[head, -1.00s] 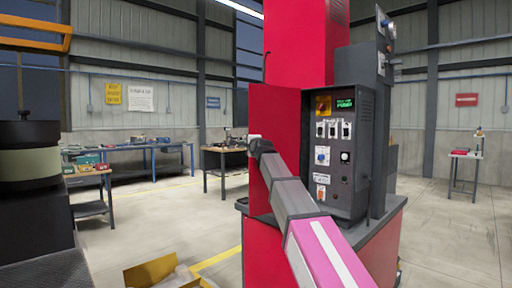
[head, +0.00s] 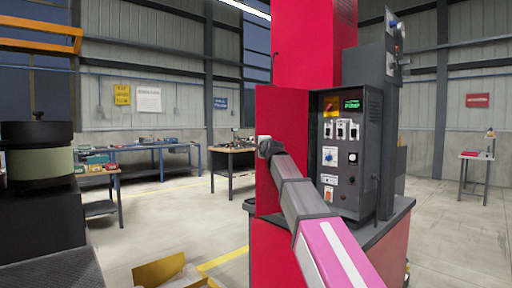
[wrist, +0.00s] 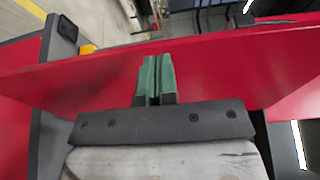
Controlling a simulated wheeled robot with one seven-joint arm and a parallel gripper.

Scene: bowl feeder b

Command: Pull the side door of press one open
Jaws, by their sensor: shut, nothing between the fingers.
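The side door (head: 283,120) of press one is a flat red panel, standing swung out to the left of the dark control box. My gripper (head: 264,146) is at the door's left, free edge in the head view, where its fingers cannot be made out. In the wrist view my gripper (wrist: 155,70) shows two green fingers shut together with nothing between them. They lie over the red door (wrist: 215,65), their tips near its far edge. I cannot tell whether they touch it.
The control box (head: 345,150) with switches and a green display faces me. A yellow open bin (head: 160,270) lies on the floor at front left. A dark machine with a round drum (head: 38,160) stands at far left.

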